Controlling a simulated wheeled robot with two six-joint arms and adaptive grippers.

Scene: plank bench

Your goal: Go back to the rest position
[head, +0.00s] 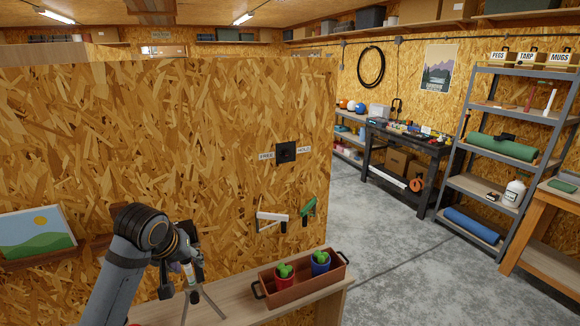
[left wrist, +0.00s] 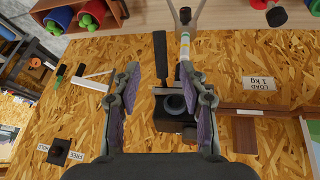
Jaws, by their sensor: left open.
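My left arm comes in from the lower left in the head view. My left gripper (head: 182,272) is partly hidden by its own wrist there, in front of the chipboard wall and over the plank bench (head: 235,305). In the left wrist view my left gripper (left wrist: 159,72) is open, with its two fingers well apart. A black device with a round lens-like front (left wrist: 175,104) shows between and beyond the fingers; I cannot tell whether they touch it. My right gripper is in neither view.
A brown tray (head: 302,290) with a red pot (head: 284,281) and a blue pot (head: 320,268) stands on the bench. A black switch plate (head: 286,153) and a landscape picture (head: 38,232) are on the wall. Open concrete floor lies to the right, before a grey shelf rack (head: 490,175).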

